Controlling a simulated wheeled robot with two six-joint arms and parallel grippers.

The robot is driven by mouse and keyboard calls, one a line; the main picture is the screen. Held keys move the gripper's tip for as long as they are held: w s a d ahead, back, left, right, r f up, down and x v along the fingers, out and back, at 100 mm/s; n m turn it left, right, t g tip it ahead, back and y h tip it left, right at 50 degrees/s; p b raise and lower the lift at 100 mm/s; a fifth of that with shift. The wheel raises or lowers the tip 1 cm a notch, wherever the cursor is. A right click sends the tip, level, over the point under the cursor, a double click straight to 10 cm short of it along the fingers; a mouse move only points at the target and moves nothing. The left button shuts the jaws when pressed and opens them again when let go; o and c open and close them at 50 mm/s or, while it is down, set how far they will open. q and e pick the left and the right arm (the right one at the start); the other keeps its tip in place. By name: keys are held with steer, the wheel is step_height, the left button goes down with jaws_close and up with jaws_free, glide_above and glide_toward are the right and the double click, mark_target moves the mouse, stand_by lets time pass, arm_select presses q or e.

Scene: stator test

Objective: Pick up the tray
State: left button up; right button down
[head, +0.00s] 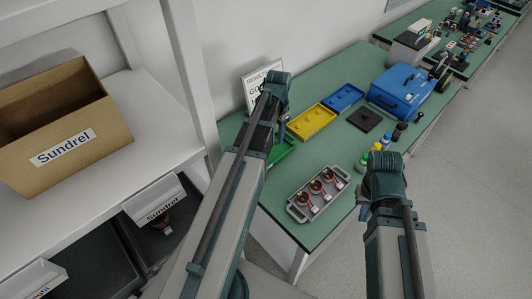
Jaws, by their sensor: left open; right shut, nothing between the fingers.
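A grey tray (334,204) with handles at its ends lies on the near end of the green-topped table. It holds 3 round copper-coloured parts, likely stators, with red and white bits. My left arm reaches up past the tray's left side. Its gripper (282,122) is open, above the table near the sign and beyond the tray; the wrist partly hides it. My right gripper (366,208) is shut and empty, just right of the tray and mostly hidden by its wrist. Neither gripper visibly touches the tray.
Green (283,152), yellow (311,122) and blue (343,97) trays line the table's back. A white shelf with a cardboard box (62,125) is at left.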

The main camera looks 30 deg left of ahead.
arm_select(q)
steer(key=b, duration=0.8)
glide_above(276, 160)
step_height(276, 160, down, 8)
steer(key=shift+a+f, duration=0.1)
steer(key=shift+f, duration=0.1)
step_height(276, 160, down, 5)
steer(key=b, duration=0.5)
steer(key=shift+f, duration=0.1)
jaws_close()
stand_by(0.6)
